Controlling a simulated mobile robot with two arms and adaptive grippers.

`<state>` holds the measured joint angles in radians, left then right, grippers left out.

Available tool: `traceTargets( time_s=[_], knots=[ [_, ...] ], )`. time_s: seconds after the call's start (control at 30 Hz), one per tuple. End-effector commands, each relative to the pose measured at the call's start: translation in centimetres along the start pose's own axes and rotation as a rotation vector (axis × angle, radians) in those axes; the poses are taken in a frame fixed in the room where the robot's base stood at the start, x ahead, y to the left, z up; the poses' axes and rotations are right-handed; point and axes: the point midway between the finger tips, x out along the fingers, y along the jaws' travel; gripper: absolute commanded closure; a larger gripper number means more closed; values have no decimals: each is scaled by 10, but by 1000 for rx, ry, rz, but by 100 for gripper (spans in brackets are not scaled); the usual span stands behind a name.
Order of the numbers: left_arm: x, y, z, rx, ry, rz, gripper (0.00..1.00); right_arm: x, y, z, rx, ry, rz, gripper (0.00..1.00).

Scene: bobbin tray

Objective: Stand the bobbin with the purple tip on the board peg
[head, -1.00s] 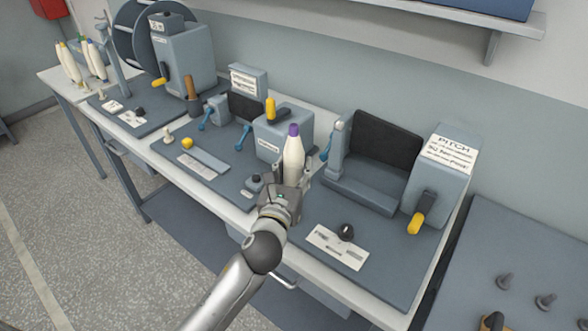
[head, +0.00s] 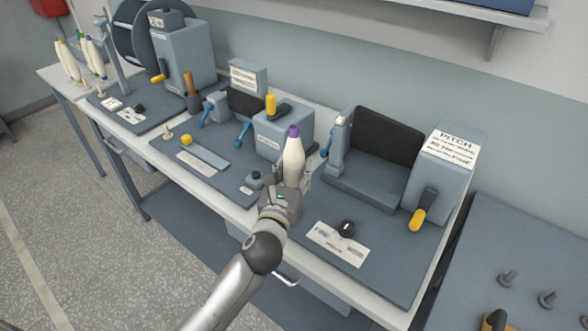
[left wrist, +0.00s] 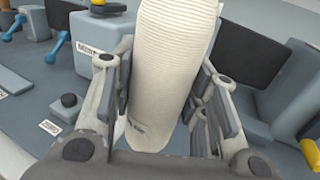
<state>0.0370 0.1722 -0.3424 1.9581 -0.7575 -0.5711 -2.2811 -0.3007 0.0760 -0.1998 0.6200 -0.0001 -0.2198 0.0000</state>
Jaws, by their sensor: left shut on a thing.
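The bobbin with the purple tip (head: 293,158) is cream white and stands nearly upright in my left gripper (head: 291,180), purple end up. In the left wrist view the bobbin (left wrist: 170,65) fills the space between the two fingers of the left gripper (left wrist: 165,100), which is shut on it; its tip is out of that frame. The gripper holds it above the bench, in front of the grey machine block.
Machines with yellow and blue handles line the bench (head: 237,215), including one labelled PITCH (head: 440,170) between the bobbin and the board. Several other bobbins (head: 70,62) stand at the far left. A shelf (head: 420,20) hangs above. Floor (head: 60,220) at the left is clear.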

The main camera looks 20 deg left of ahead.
Motion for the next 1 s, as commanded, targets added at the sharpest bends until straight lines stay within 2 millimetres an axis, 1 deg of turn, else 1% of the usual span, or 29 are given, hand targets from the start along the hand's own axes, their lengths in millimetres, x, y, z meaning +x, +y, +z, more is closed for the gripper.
traceTargets(
  time_s=[0.5,1.0],
  knots=[
    [0,0,-16,1,-1,-1,85,12,4,2,-3,-1,5,60],
    [0,0,-32,1,-1,-1,85,23,4,3,-3,-1,5,60]
  ],
)
